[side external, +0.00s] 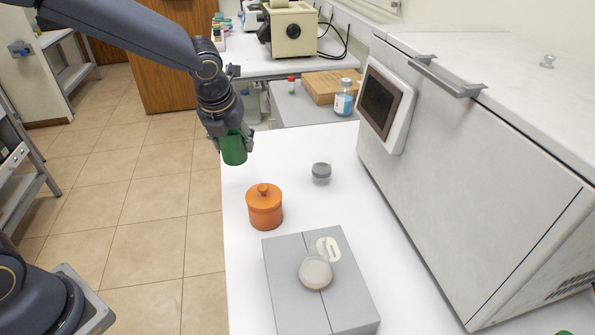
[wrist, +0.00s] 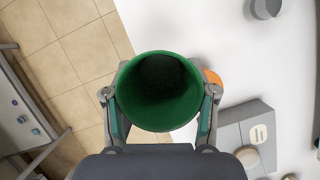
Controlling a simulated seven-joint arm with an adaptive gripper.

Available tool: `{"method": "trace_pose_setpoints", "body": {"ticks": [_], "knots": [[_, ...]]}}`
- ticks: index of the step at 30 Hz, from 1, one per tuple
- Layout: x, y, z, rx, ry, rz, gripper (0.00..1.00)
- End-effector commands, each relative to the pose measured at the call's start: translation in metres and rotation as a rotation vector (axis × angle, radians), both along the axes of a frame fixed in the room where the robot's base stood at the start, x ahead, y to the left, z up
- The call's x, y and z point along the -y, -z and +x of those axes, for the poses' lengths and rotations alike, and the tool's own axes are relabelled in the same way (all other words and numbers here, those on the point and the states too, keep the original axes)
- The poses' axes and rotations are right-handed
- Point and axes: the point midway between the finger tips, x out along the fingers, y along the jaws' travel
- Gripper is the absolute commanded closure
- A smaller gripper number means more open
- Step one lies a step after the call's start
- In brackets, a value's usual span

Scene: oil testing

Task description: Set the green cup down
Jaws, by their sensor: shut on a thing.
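The green cup (side external: 233,149) is held in my gripper (side external: 232,137) above the left edge of the white table (side external: 285,150) in the side external view. In the wrist view the cup (wrist: 158,92) fills the middle, its open mouth towards the camera and its inside dark. The fingers of my gripper (wrist: 160,105) press on it from both sides. The side external view shows the cup's bottom end apart from the tabletop, with the cup slightly tilted.
An orange lidded jar (side external: 265,208) stands just in front of the cup. A small grey container (side external: 321,172) is to its right. A grey box (side external: 285,265) with a round pale dish (side external: 316,272) lies nearer. A large white machine (side external: 470,160) bounds the right side. Tiled floor (side external: 150,200) lies left.

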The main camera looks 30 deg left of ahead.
Motion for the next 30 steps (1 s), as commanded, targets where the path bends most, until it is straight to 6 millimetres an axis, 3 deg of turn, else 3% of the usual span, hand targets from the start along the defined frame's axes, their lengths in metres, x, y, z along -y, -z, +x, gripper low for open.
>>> {"method": "trace_pose_setpoints", "body": {"ticks": [1,6,9,14,17,25,30], "knots": [[0.024,0.0,-0.003,-0.001,0.074,-0.001,0.74],[0.1,-0.002,-0.021,0.003,0.301,-0.006,0.74],[0.132,-0.003,-0.034,0.004,0.388,-0.01,0.74],[0.158,-0.002,-0.042,0.004,0.452,-0.014,0.74],[0.167,0.005,-0.031,0.003,0.462,-0.015,0.74],[0.193,0.037,0.036,0.003,0.459,-0.015,0.74],[0.202,0.071,0.063,0.002,0.459,-0.014,0.74]]}}
